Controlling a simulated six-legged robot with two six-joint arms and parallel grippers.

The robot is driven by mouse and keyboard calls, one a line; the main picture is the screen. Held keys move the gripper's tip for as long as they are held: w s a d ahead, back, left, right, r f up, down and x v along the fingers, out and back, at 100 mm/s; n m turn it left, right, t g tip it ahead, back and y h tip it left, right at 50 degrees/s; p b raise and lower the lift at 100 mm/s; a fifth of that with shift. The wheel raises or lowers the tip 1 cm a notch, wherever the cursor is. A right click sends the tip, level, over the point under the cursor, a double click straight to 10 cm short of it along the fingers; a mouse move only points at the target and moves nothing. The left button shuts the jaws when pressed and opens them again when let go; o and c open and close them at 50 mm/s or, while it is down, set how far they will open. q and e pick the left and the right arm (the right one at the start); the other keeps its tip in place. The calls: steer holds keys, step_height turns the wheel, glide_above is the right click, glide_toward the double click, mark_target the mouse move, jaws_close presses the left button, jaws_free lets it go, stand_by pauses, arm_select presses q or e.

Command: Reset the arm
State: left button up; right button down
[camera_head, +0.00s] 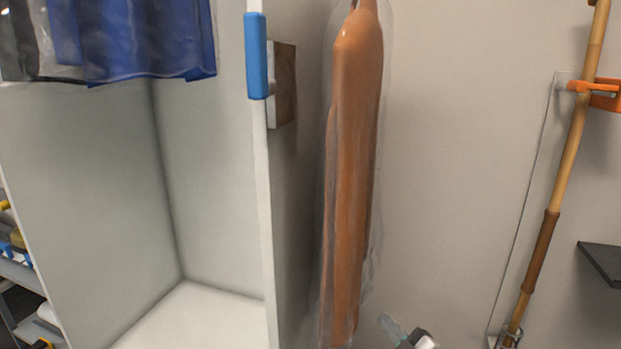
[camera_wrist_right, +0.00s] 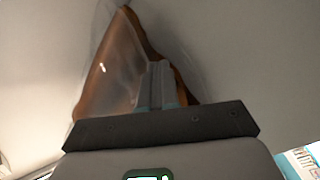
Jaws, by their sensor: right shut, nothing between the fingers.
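My right gripper (camera_head: 395,328) shows at the bottom of the head view, just right of the lower end of a brown garment in a clear cover (camera_head: 350,170). In the right wrist view the gripper (camera_wrist_right: 157,75) has its two fingers together with nothing between them. The brown garment (camera_wrist_right: 115,70) stands behind and around the fingers in that view; I cannot tell whether they touch it. My left gripper is in neither view.
A white open cabinet (camera_head: 210,200) stands at the left, with blue garments (camera_head: 140,40) hanging at its top. A blue handle (camera_head: 256,55) is on its edge. A wooden pole (camera_head: 565,175) in an orange clip (camera_head: 600,93) and a dark shelf (camera_head: 603,260) are at the right.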

steer(key=s+a+f+m+g+h, duration=0.1)
steer(key=s+a+f+m+g, duration=0.15)
steer(key=f, duration=0.45)
steer(key=s+a+f+m+g+h, duration=0.1)
steer(key=s+f+m+g, duration=0.2)
steer(key=f, duration=0.4)
steer(key=s+a+f+m+g+h, duration=0.1)
steer(key=s+f+m+g, duration=0.2)
steer(key=s+f, duration=0.55)
steer(key=s+a+f+m+g+h, duration=0.1)
steer(key=s+f+m+g, duration=0.3)
steer(key=s, duration=0.7)
steer(key=s+f+m+g, duration=0.3)
steer(key=s+m+g, duration=0.1)
steer(key=s, duration=0.6)
step_height(320, 180, up, 20)
steer(key=p, duration=2)
steer(key=shift+r, duration=0.25)
steer(key=shift+s+d+m, duration=0.1)
steer(key=shift+m, duration=0.15)
